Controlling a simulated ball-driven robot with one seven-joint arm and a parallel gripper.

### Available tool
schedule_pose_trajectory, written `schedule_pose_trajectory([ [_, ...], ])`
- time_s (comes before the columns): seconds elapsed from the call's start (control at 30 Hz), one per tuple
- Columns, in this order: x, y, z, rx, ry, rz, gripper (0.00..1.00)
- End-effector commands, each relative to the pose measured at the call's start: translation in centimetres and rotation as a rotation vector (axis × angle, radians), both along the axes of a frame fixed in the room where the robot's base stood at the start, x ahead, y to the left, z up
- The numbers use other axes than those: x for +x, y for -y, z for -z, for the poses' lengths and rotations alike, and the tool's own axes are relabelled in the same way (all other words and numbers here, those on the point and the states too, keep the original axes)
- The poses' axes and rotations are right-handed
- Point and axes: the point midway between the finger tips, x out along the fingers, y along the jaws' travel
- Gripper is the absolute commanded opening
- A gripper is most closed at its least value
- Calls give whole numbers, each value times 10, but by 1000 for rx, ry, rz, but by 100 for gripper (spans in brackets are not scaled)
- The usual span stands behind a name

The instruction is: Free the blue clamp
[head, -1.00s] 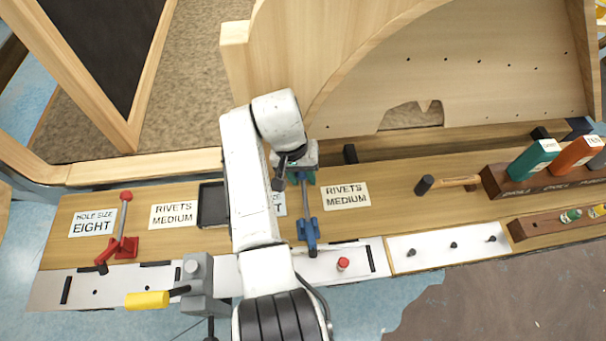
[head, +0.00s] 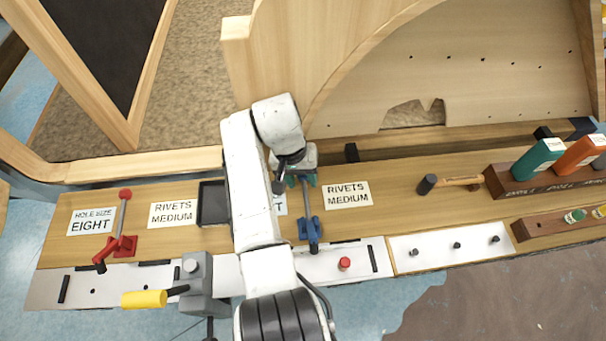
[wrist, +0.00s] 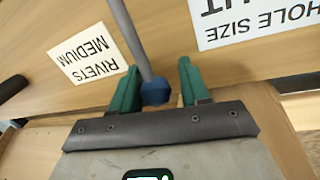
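The blue clamp (head: 310,230) is fixed at the front of the bench in the head view. Its grey bar points away from me, towards my gripper. In the wrist view the bar ends in a dark blue knob (wrist: 156,92). My gripper (head: 303,180) is over the bar's far end. In the wrist view its two green fingers (wrist: 157,88) stand apart, one on each side of the knob. The knob is close to the left finger, and a gap shows at the right finger. My arm hides part of the bench in the head view.
A red clamp (head: 122,245) with an upright handle stands at the left. A grey clamp with a yellow handle (head: 145,299) is at the front. A black tray (head: 212,203) is beside my arm. A hammer (head: 450,182) and bottle racks (head: 540,180) lie right. A wooden frame rises behind.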

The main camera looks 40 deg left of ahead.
Motion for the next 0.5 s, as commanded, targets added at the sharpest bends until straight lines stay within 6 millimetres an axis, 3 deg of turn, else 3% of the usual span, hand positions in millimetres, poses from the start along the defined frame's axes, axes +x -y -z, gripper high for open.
schedule_pose_trajectory([
  [0.1, 1, 0, -1, -1, 1, 1, 56],
  [0.37, 2, 0, -3, 1, 5, 3, 57],
  [0.5, 1, -2, -15, 4, 7, 3, 57],
])
